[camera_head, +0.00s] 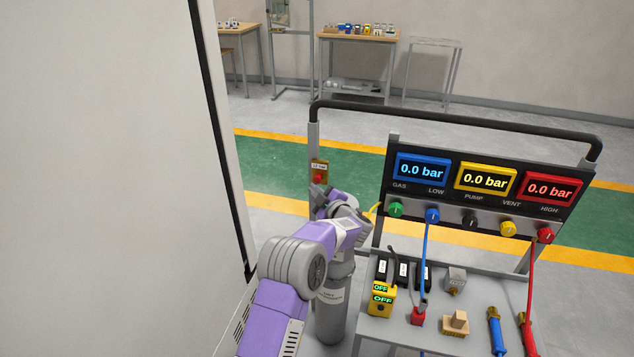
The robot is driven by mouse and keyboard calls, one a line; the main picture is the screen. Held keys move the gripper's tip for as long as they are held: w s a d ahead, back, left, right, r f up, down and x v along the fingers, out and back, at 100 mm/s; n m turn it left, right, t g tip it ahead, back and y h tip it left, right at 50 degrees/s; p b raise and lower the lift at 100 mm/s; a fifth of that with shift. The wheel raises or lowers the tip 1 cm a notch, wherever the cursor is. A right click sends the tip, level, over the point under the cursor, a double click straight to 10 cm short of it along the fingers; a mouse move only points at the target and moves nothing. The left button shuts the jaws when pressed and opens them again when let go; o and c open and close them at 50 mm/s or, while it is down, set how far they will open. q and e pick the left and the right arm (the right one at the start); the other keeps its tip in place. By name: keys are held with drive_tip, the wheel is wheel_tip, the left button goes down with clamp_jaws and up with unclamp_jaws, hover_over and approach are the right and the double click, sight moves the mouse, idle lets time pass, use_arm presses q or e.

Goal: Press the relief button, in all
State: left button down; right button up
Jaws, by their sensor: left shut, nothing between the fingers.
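A small yellow box with a red button (318,179) and a tiny label is mounted on the left post of the cart; the label is too small to read. My left gripper (322,193) is shut and empty, just below the red button in the picture. I cannot tell whether its fingertips touch the button. The panel (480,185) has blue, yellow and red displays, each reading 0.0 bar. Under them is a row of green, blue, black, yellow and red knobs. My right gripper is not in view.
The cart shelf (395,335) holds a yellow device (381,300) reading OFF, black blocks, a wooden block (455,322) and blue and red hose fittings. A grey cylinder (333,310) stands beside it. A large pale cabinet (110,180) fills the left. Tables stand far behind.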

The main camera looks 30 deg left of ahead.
use_arm(q)
drive_tip(key=s, duration=0.2)
drive_tip(key=s+d+b, duration=0.1)
drive_tip(key=s, duration=0.1)
idle(0.9)
